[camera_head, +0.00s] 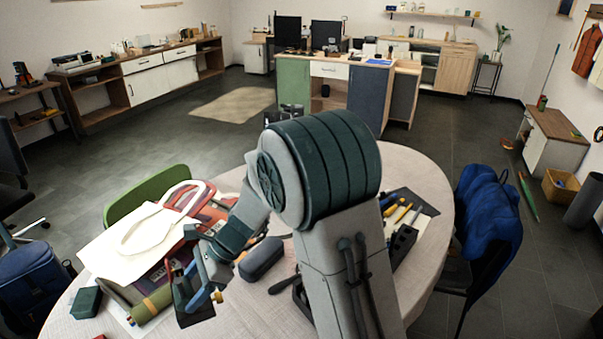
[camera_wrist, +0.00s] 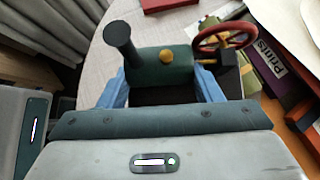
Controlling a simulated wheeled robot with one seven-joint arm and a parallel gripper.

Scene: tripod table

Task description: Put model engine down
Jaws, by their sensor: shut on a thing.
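The model engine (camera_wrist: 163,76) has a green boiler, a dark chimney, a brass-coloured knob, a red spoked flywheel and a dark base. In the wrist view it sits between the blue fingers of my gripper (camera_wrist: 165,92), which is shut on it. In the head view my gripper (camera_head: 198,284) is over the front left part of the round table (camera_head: 250,315), and the engine (camera_head: 196,312) shows only partly below the fingers. The chimney leans left in the wrist view. I cannot tell whether the base touches the tabletop.
A dark case (camera_head: 262,258) is right of my gripper. A tool tray (camera_head: 403,243) stands beyond my arm. Bare tabletop shows at the front.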

